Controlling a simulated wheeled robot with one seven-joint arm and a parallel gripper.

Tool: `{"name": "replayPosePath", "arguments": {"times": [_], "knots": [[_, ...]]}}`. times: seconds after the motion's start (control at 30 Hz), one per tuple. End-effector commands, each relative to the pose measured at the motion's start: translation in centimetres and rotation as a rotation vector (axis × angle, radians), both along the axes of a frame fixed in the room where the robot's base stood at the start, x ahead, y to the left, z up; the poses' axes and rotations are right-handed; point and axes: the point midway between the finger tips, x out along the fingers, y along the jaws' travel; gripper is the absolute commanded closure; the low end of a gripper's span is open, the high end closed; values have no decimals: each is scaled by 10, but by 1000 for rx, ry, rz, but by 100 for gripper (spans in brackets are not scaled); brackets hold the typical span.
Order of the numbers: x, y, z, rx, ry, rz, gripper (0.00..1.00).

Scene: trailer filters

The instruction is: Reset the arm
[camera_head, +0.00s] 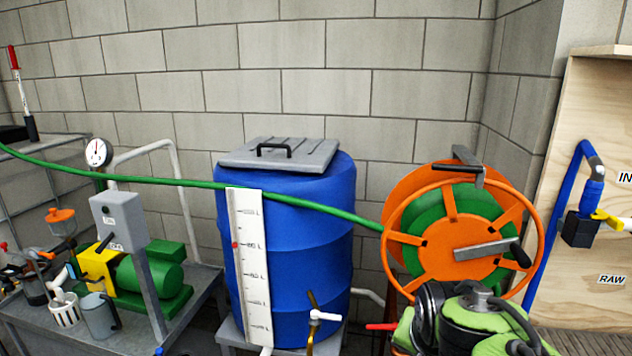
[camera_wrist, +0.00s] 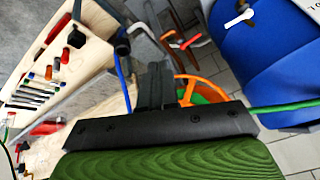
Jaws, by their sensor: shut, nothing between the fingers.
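My gripper (camera_wrist: 155,75) shows in the wrist view as dark fingers close together beyond a black crossbar and a green housing. It is shut and empty. In the head view my green and black arm is at the lower right, in front of the hose reel (camera_head: 455,235). The fingertips cannot be made out there.
A blue barrel (camera_head: 315,260) with a grey lid stands left of the reel. A green hose (camera_head: 180,180) runs across to it. A bench (camera_head: 190,320) holds a pump and cups at left. A wooden panel (camera_head: 590,290) stands at right. In the wrist view, tools hang on a board (camera_wrist: 95,65).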

Motion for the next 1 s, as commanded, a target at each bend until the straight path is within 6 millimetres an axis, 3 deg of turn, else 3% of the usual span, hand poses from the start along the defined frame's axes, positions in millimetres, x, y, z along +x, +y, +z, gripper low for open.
{"name": "replayPosePath", "arguments": {"times": [0.03,0.1,0.3,0.43,0.9,1.0], "knots": [[-28,0,6,-17,-1,73,100],[-60,1,9,-46,7,179,100],[-134,9,0,-122,16,430,100],[-173,15,-13,-173,16,573,100],[-171,15,116,-173,20,579,100],[-171,15,133,-173,20,578,100]]}}
